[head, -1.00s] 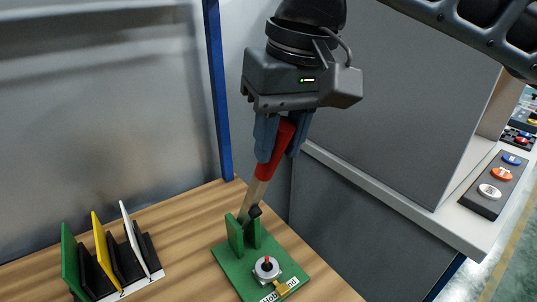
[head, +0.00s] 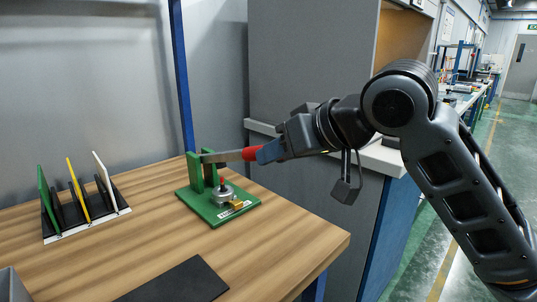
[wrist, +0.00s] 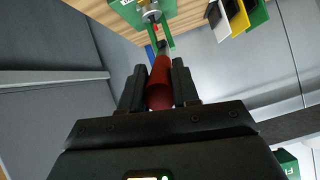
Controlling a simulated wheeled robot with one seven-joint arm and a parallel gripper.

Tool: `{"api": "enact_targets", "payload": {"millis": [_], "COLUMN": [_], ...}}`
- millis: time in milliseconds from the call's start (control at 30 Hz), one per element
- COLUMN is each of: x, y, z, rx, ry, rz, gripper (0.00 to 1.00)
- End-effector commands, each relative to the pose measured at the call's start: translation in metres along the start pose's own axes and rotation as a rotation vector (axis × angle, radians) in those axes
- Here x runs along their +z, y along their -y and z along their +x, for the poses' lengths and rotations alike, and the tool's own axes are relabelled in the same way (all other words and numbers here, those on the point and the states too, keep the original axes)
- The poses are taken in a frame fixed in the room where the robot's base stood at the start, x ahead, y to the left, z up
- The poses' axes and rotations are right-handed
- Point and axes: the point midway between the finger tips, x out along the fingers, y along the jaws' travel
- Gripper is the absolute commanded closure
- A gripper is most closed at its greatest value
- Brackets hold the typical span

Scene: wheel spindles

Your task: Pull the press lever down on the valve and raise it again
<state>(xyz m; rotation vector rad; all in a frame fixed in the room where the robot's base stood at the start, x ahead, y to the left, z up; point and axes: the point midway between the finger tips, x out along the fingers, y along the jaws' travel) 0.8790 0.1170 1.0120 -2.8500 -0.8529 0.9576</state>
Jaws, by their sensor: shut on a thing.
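The press lever (head: 230,156) is a metal bar with a red handle (head: 250,153). It lies nearly level, out to the right of the green uprights (head: 203,171) on the green base plate (head: 188,202). The valve (head: 223,194), a round metal body with a red top, sits on the plate below the lever. My gripper (head: 268,152) is shut on the red handle from the right. In the wrist view the red handle (wrist: 160,85) is between both fingers. Whether the lever touches the valve's top is hard to tell.
A rack (head: 90,219) with green, yellow and white plates stands on the wooden table (head: 290,225) at left. A black mat (head: 178,282) lies at the front. A grey cabinet (head: 300,65) and blue post (head: 181,75) stand behind.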

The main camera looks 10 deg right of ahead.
Motion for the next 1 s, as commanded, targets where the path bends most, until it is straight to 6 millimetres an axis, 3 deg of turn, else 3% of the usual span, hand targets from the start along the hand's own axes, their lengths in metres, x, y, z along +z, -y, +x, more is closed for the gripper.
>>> {"api": "enact_targets", "payload": {"millis": [33, 100, 400, 633, 1000], "x": [0.020, 0.031, 0.069, 0.084, 0.089], "y": [-0.006, -0.008, -0.016, -0.019, -0.021], "z": [0.009, 0.012, 0.028, 0.037, 0.041], "rx": [-0.005, -0.015, -0.043, -0.057, -0.064], "ry": [-0.030, -0.074, -0.229, -0.304, -0.345], "rz": [0.006, 0.004, -0.006, -0.011, -0.015], "gripper": [1.00, 1.00, 1.00, 1.00, 1.00]}}
